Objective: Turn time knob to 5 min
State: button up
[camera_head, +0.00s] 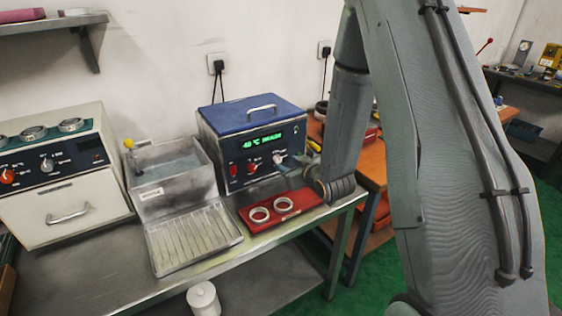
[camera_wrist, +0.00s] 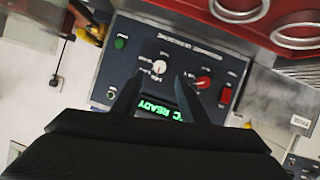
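The blue-lidded machine (camera_head: 222,128) stands on the bench with a lit green display reading about 40 °C READY. Its dark front panel (camera_wrist: 125,65) carries a white knob (camera_wrist: 160,68) and a red knob (camera_wrist: 203,82); the white knob also shows in the head view (camera_head: 278,158). The dial labels are too small to read, so I cannot tell which is the time knob. My gripper (camera_wrist: 160,77) is open, its fingers apart either side of the white knob in the wrist view. I cannot tell whether they touch it. In the head view my gripper (camera_head: 298,173) is at the panel's right side.
A red tray (camera_head: 262,227) with two metal rings sits in front of the machine, close below my gripper. A steel basin (camera_head: 150,192) and ribbed drain board (camera_head: 190,240) stand left. A cream unit (camera_head: 60,200) with knobs is farther left. A red rocker switch (camera_wrist: 226,96) is on the panel.

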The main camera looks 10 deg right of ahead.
aim_at(279, 160)
jog(key=shift+p+x, duration=0.8)
jog(key=shift+x, duration=2.8)
grip_shut()
